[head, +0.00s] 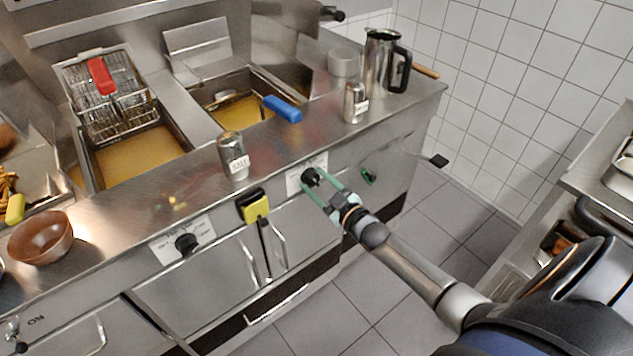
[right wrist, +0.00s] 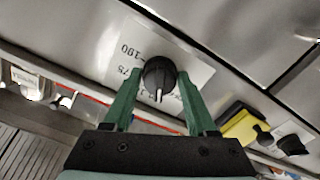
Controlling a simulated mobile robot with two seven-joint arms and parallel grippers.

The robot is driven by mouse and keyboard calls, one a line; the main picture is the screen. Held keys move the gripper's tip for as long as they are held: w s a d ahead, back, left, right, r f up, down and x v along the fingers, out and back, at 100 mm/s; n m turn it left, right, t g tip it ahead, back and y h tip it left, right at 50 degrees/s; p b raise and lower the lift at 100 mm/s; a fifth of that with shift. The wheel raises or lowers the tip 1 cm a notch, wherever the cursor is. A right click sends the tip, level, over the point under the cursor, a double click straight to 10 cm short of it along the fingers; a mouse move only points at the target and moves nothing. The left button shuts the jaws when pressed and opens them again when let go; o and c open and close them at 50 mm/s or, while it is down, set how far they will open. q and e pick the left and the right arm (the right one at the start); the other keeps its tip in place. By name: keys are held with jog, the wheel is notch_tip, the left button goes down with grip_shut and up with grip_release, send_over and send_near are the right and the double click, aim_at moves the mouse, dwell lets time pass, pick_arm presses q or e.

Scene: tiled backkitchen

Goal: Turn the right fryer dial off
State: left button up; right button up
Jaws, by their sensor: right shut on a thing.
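The right fryer dial (head: 310,176) is a black knob on a white printed plate on the steel front below the right fryer (head: 222,82). My right gripper (head: 319,184) has its green fingers on either side of this dial and is shut on it. In the right wrist view the dial (right wrist: 159,74) sits between the fingertips of the gripper (right wrist: 158,88), its pale mark toward the bottom of the picture. The left fryer dial (head: 186,243) is farther left on its own plate. My left gripper is not in view.
A yellow-and-black object (head: 254,206) is on the front between the dials. A salt shaker (head: 234,154), another shaker (head: 355,102), a metal jug (head: 380,62) and a brown bowl (head: 42,238) stand on the counter.

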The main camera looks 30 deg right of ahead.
jog(key=n, duration=0.3)
jog(key=shift+n, duration=0.3)
jog(key=shift+n+b, duration=0.35)
jog(key=shift+n, duration=1.35)
jog(key=o, duration=1.4)
jog(key=shift+c, duration=0.2)
jog(key=s+d, duration=0.1)
jog(key=s, duration=1.1)
jog(key=shift+s, duration=0.25)
